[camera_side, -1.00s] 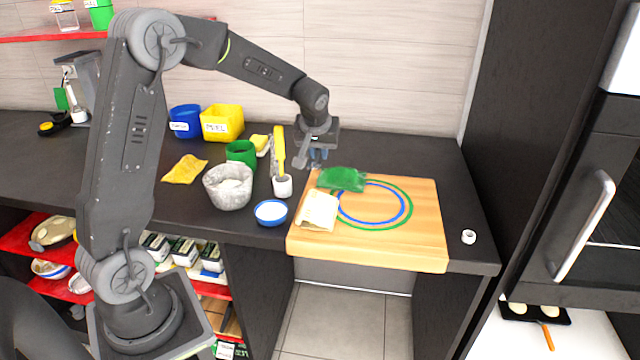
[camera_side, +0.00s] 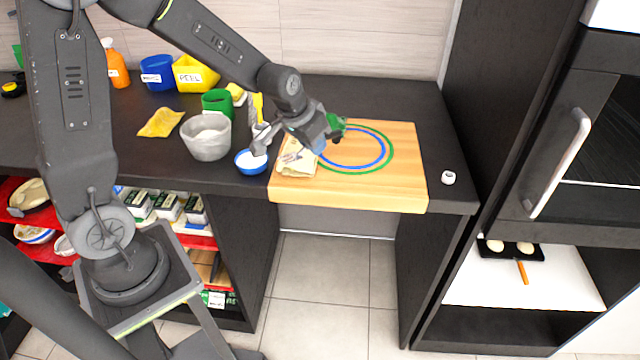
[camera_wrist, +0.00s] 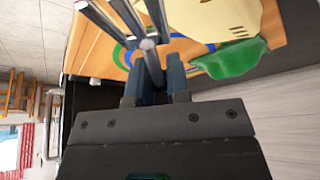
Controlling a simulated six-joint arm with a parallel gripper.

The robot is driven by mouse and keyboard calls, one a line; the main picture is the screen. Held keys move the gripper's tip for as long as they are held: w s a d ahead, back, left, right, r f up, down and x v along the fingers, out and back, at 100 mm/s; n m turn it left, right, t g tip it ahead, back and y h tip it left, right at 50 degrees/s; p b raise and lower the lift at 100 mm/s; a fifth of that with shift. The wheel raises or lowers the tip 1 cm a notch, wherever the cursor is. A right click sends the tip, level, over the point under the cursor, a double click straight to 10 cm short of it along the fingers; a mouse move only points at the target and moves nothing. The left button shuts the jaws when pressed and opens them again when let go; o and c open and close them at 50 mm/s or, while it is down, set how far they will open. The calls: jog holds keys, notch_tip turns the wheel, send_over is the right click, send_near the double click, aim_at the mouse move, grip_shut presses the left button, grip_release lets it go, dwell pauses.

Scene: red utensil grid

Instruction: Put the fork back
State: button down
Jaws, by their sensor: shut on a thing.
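My gripper (camera_wrist: 159,72) shows its two blue fingers in the wrist view, shut on a grey, metallic thing with several long prongs, which looks like the fork (camera_wrist: 150,44). The prongs spread away from the fingers, over the wooden board. In the side view my gripper (camera_side: 320,144) is low over the left part of the wooden board (camera_side: 400,192), close to a folded beige cloth (camera_side: 294,162). The fork cannot be made out clearly there. I cannot tell whether it touches anything. No red utensil grid is clearly seen.
A green cloth-like piece (camera_side: 336,123) lies on the board behind my gripper. A blue bowl of white stuff (camera_side: 251,162), a grey bucket (camera_side: 206,140) and a green cup (camera_side: 217,102) stand to the left. The board's right half is clear; a small white ring (camera_side: 448,177) lies beyond.

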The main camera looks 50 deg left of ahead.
jog(key=shift+s+d+f+m, duration=0.15)
jog(key=shift+s+d+m, duration=0.3)
jog(key=shift+d+m, duration=0.1)
jog(key=shift+w, duration=0.1)
jog(key=w+r+m+h, duration=0.5)
jog(key=w+r+m, duration=0.25)
jog(key=w, duration=0.35)
jog(key=m, duration=0.1)
send_over(406, 171)
jog(key=s+a, duration=0.1)
jog(key=a, duration=0.1)
jog(key=f, duration=0.6)
jog(key=shift+s+d+f, duration=0.1)
jog(key=shift+d+f, duration=0.15)
jog(key=shift+f, duration=2.2)
jog(key=shift+f, duration=0.25)
jog(key=shift+f, duration=0.4)
